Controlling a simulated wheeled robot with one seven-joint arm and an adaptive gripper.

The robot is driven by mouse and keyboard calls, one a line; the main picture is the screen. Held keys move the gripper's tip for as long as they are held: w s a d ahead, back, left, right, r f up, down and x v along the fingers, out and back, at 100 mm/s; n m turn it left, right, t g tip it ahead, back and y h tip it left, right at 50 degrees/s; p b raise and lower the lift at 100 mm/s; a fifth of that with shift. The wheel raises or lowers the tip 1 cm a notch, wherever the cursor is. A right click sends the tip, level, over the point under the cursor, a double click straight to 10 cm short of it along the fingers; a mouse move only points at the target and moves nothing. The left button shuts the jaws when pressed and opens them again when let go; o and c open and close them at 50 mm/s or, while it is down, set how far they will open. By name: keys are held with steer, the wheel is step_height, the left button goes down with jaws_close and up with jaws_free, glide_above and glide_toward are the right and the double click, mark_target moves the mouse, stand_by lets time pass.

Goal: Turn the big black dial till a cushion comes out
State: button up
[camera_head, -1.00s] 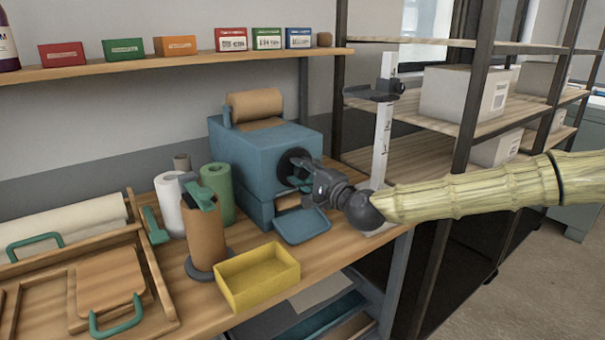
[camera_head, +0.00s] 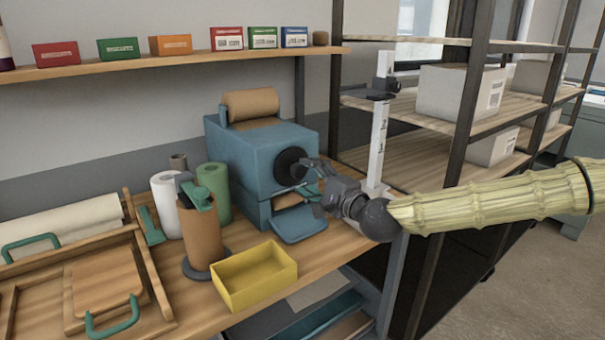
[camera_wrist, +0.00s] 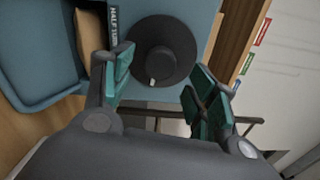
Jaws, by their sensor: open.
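The big black dial (camera_head: 289,164) is on the front of a blue machine (camera_head: 240,150). In the wrist view the round dial (camera_wrist: 160,45) has a pale mark at its lower edge, and a partly hidden label beside it begins with "HALF". My gripper (camera_head: 298,178) is open just in front of and slightly below the dial. In the wrist view my gripper's green-padded fingers (camera_wrist: 160,85) are spread to either side below the dial, with nothing between them. Brown paper (camera_head: 287,200) shows in the machine's lower opening, above an empty blue tray (camera_head: 299,224). I see no cushion on the tray.
A yellow bin (camera_head: 254,274) sits at the bench's front edge. A brown roll on a stand (camera_head: 203,240) and white and green rolls are left of the machine. A white upright post (camera_head: 378,150) and a shelf rack (camera_head: 455,140) stand right of the machine.

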mark_target(301, 173)
steer(key=v, duration=0.7)
steer(key=shift+d, duration=0.1)
steer(key=w+a+n+b, duration=0.2)
steer(key=w+n+b, duration=0.1)
steer(key=n, duration=0.3)
steer(key=w+a+n+b, duration=0.2)
steer(key=w+n+b, duration=0.1)
steer(key=n, duration=0.4)
steer(key=w+a+n+b, duration=0.3)
steer(key=n, duration=0.4)
steer(key=shift+w+a+f+b, duration=0.1)
steer(key=shift+w+f+b, duration=0.05)
steer(key=shift+w+b, duration=0.2)
steer(key=shift+c, duration=0.2)
steer(key=c, duration=1)
